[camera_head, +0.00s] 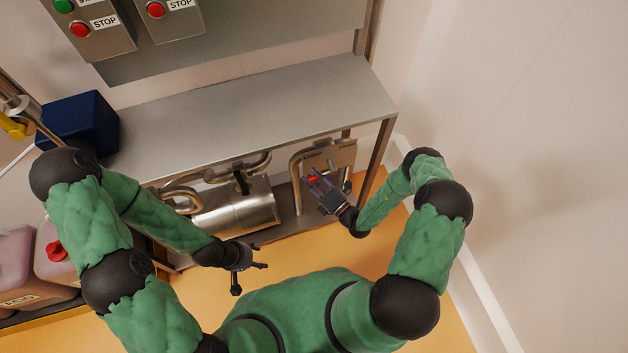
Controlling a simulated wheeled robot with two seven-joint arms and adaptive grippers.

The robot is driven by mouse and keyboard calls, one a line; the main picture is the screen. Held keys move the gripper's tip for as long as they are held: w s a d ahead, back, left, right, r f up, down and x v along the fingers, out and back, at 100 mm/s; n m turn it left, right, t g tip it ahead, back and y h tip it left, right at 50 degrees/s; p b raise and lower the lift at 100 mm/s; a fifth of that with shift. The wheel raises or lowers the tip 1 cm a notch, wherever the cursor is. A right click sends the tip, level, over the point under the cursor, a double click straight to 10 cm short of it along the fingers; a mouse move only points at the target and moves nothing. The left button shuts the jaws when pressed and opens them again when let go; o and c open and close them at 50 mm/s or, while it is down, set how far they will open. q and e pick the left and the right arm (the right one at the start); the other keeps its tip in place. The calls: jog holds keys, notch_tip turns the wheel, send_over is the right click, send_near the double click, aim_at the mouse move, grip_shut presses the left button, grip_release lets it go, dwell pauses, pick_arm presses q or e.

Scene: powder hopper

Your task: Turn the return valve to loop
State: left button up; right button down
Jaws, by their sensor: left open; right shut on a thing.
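The return valve shows under the right end of the steel bench as a small red part (313,179) in front of a metal plate (340,158) lettered "LOOP" at its left; the lettering at its right is too small to read. My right gripper (318,182) is at the valve, shut on its red part, and the fingers hide most of the handle. Which way the handle points cannot be told. My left gripper (246,268) is open and empty, in front of the steel cylinder (240,210) and apart from the valve.
The steel bench top (250,105) is bare above the valve, with a leg (376,160) right of it. Bent pipes (183,197) run beside the cylinder. A blue box (82,125) and pinkish containers (22,265) stand left. STOP button boxes (100,40) hang above. A white wall closes the right.

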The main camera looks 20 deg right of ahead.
jog(key=shift+r+m+t, duration=0.6)
jog(key=shift+r+m, duration=0.1)
jog(key=shift+m, duration=0.3)
jog(key=c, duration=0.8)
grip_release()
jog(key=shift+c, duration=0.2)
jog(key=shift+s, duration=0.1)
jog(key=v, duration=1.1)
jog(key=shift+s, duration=0.35)
jog(key=shift+d, duration=0.15)
